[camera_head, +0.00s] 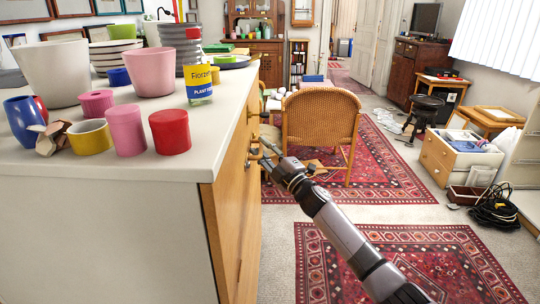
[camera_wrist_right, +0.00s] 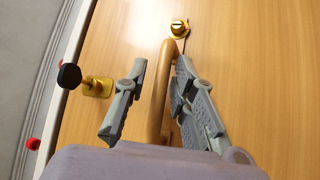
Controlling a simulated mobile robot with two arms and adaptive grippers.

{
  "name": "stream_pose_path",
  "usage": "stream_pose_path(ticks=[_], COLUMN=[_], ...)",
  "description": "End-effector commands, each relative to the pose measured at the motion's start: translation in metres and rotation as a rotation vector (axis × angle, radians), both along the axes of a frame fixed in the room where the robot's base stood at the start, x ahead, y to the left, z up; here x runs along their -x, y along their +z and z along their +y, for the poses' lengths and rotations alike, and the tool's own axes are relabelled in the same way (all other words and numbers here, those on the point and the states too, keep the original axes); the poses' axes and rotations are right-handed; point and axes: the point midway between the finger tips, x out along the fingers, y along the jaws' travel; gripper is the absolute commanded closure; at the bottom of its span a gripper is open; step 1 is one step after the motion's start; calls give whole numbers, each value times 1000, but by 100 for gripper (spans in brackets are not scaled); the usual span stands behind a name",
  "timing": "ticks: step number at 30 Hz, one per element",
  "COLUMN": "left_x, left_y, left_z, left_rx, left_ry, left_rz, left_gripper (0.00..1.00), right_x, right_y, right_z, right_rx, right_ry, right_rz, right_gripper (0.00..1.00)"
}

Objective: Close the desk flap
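The desk stands at the left in the head view, with a pale top (camera_head: 60,160) and a wooden front (camera_head: 232,215) seen at a steep angle. I cannot tell which part of this front is the flap or how far it stands open. My right gripper (camera_head: 268,158) is at the front, by its metal fittings. In the right wrist view, a curved wooden handle (camera_wrist_right: 158,95) stands between the open fingers of this gripper (camera_wrist_right: 160,100). A gap shows on the handle's left; the right finger is close to it, contact unclear. My left gripper is out of view.
Pots, cups and a yellow-labelled jar (camera_head: 198,84) crowd the desk top near its edge. A wicker chair (camera_head: 320,125) stands just beyond my right gripper. A brass keyhole (camera_wrist_right: 178,28) and a black knob (camera_wrist_right: 68,76) show around the handle. The rug (camera_head: 400,265) at the right is clear.

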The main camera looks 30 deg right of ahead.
Motion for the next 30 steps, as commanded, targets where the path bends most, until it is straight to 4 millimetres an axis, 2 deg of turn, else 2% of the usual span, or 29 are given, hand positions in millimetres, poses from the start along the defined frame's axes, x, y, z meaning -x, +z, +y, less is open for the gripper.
stream_pose_path(ticks=[5,12,18,24,30], left_x=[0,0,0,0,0], left_y=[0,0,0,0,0], left_z=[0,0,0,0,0], left_rx=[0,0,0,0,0], left_ry=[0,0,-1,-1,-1], left_rz=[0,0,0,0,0], left_gripper=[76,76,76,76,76], right_x=[19,62,92,107,110], right_y=[-8,-22,-30,-34,-34], right_z=[-5,-15,-22,-26,-27], right_rx=[2,1,0,-1,0], right_ry=[0,-1,-1,-1,-1], right_rz=[3,2,0,-2,-3], right_gripper=[75,75,75,75,75])
